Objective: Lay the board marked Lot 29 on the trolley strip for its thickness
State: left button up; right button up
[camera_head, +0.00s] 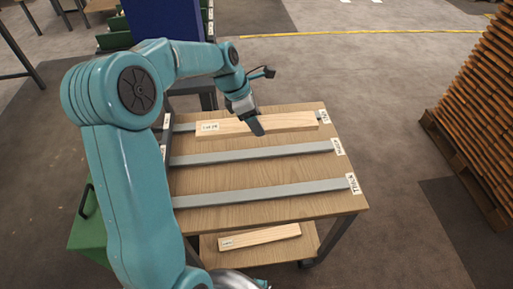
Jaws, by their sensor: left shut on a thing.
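A pale wooden board (215,131) with a small white label, too small to read surely, lies along the far strip of the trolley. My left gripper (256,127) is shut on it near its middle, reaching down from above. I cannot tell whether the board rests on the strip or hovers just above it. The trolley (245,173) has a wooden top with three grey metal strips. The near strip (260,194) has a label that looks like Thick, and the middle strip (250,153) and far strip (182,127) have labels at their right ends. My right gripper is out of view.
Another labelled board (265,236) lies on the trolley's lower shelf (290,252). A green bin (90,238) is at the trolley's left. A tall stack of planks (485,95) stands on a pallet at right. The near and middle strips are bare.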

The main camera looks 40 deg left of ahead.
pick_arm(q)
send_over(260, 152)
jog(key=s+a, duration=0.1)
notch_tip(260, 152, down, 6)
jog(key=shift+s+b, duration=0.15)
jog(key=shift+b, duration=0.15)
jog(key=shift+f, duration=0.6)
notch_tip(260, 152, down, 4)
jog(key=shift+r+b, duration=0.2)
jog(key=shift+b, duration=0.15)
jog(key=shift+f, duration=0.15)
jog(key=o, duration=1.2)
jog(key=shift+f, duration=0.1)
